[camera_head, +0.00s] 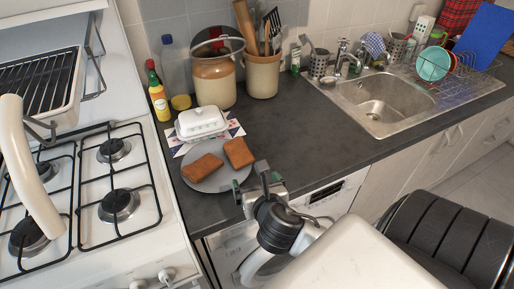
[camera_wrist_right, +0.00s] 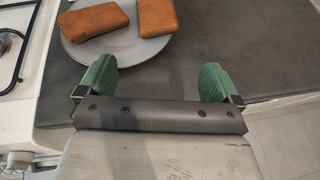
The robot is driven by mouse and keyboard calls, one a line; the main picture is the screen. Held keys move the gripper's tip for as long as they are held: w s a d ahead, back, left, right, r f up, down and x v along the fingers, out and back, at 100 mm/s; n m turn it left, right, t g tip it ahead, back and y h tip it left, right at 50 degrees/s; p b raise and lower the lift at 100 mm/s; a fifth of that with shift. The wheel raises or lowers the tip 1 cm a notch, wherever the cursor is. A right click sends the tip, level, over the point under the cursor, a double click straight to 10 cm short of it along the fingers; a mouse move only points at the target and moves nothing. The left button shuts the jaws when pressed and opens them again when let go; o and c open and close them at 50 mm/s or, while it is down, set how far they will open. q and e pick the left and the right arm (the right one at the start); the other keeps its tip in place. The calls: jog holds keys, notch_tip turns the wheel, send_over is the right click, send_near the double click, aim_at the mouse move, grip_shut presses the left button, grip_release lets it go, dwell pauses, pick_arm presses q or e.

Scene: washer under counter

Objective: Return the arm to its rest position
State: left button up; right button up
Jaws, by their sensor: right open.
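My right gripper (camera_head: 252,186) is at the counter's front edge, beside the grey plate (camera_head: 216,181). Its two green fingertips show well apart in the right wrist view (camera_wrist_right: 157,84), with nothing between them. The plate with two brown toast-like slices (camera_head: 202,168) lies just beyond the fingers, apart from them in the right wrist view. My right arm reaches in from the lower right of the head view. My left gripper is not in view.
A gas stove (camera_head: 120,205) stands at the left. A white butter dish (camera_head: 201,121), bottles (camera_head: 158,100) and a crock of utensils (camera_head: 262,74) stand behind the plate. The counter (camera_head: 300,135) is clear toward the sink (camera_head: 385,100). A washer (camera_head: 232,250) is below.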

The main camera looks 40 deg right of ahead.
jog(key=shift+s+a+r, duration=0.1)
jog(key=shift+s, duration=0.15)
dwell(0.4)
